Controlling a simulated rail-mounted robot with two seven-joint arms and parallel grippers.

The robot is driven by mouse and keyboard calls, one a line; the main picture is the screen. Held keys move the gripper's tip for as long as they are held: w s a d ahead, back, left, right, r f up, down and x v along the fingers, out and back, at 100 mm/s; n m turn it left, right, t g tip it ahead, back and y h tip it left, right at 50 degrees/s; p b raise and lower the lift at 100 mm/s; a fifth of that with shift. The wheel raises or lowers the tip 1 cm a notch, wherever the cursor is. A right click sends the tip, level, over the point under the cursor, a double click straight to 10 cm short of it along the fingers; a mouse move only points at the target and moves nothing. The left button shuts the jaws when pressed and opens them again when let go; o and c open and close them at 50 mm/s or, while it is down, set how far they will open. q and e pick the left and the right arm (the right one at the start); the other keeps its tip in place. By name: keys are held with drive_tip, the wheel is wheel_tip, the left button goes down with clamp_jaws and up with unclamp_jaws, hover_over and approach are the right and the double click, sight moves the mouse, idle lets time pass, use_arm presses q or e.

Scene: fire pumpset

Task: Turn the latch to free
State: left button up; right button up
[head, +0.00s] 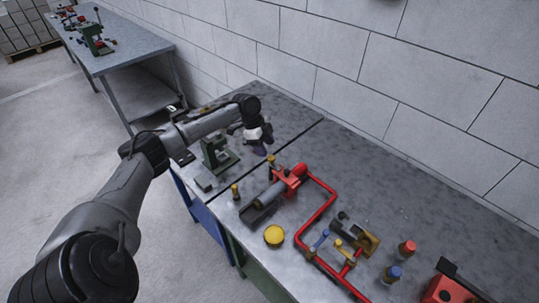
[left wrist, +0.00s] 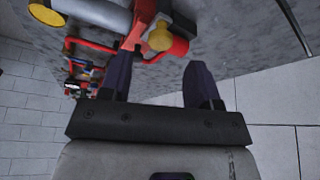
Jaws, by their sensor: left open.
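My left gripper (head: 262,149) reaches in over the bench, close to the far end of a grey cylinder with a red end (head: 292,180). In the left wrist view its two dark fingers (left wrist: 162,82) are apart with nothing held between them. A brass-coloured knob (left wrist: 160,38) shows beyond the fingertips, nearer the left finger; it also shows in the head view as a small post (head: 271,164) just below the gripper. I cannot tell for sure which part is the latch, or whether the left finger touches anything. My right gripper is not in view.
A red pipe (head: 320,214) runs along the bench from the cylinder. A green stand (head: 217,155), a yellow disc (head: 274,236), a short brass post (head: 235,192), and red (head: 407,248) and blue-topped (head: 392,273) pegs stand around. The back right bench surface is clear before the wall.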

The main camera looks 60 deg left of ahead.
sight(270, 157)
use_arm(q)
drive_tip(key=shift+x, duration=2.25)
drive_tip(key=shift+c, duration=0.5)
